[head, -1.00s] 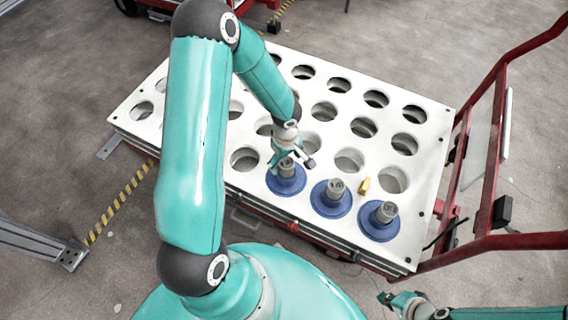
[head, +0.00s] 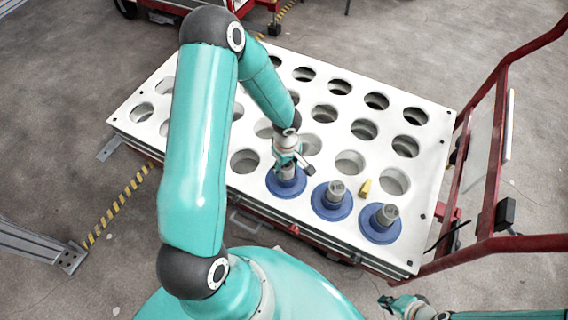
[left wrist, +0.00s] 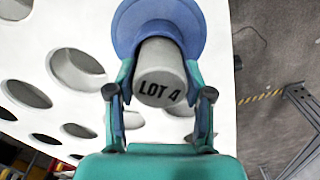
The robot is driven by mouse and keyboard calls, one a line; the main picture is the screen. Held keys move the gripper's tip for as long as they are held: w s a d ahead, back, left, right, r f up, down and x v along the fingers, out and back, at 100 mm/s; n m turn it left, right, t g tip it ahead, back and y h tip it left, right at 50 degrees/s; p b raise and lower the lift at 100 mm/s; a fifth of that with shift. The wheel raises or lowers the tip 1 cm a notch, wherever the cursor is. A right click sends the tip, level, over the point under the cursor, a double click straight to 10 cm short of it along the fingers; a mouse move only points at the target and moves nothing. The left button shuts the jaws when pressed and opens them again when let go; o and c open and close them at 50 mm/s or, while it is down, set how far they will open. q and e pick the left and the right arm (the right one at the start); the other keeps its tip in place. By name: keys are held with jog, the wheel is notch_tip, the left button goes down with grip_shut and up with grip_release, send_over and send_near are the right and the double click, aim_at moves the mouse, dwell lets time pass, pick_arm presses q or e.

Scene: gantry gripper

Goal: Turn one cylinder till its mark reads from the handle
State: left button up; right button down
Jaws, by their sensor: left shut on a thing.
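Three grey cylinders with blue round bases stand along the near edge of the white holed board (head: 320,140). My left gripper (head: 287,166) is shut on the leftmost cylinder (head: 286,184). In the left wrist view the fingers (left wrist: 159,100) sit on both sides of this cylinder (left wrist: 160,68), whose top reads "LOT 4", slightly tilted in the picture. The middle cylinder (head: 335,191) and the right cylinder (head: 386,214) stand free, with dark marks too small to read. My right gripper (head: 390,300) is at the bottom edge, apart from everything; its fingers are too small to judge.
A small yellow piece (head: 365,187) lies on the board between the middle and right cylinders. The cart's red handle frame (head: 490,150) rises at the right. The board's other holes look empty.

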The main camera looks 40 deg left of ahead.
pick_arm(q)
grip_shut()
jog(key=shift+w+r+b, duration=0.1)
jog(key=shift+b, duration=0.3)
jog(key=shift+m+b, duration=0.4)
jog(key=shift+m, duration=1.1)
jog(key=shift+m+b, duration=0.3)
jog(key=shift+m, duration=1.2)
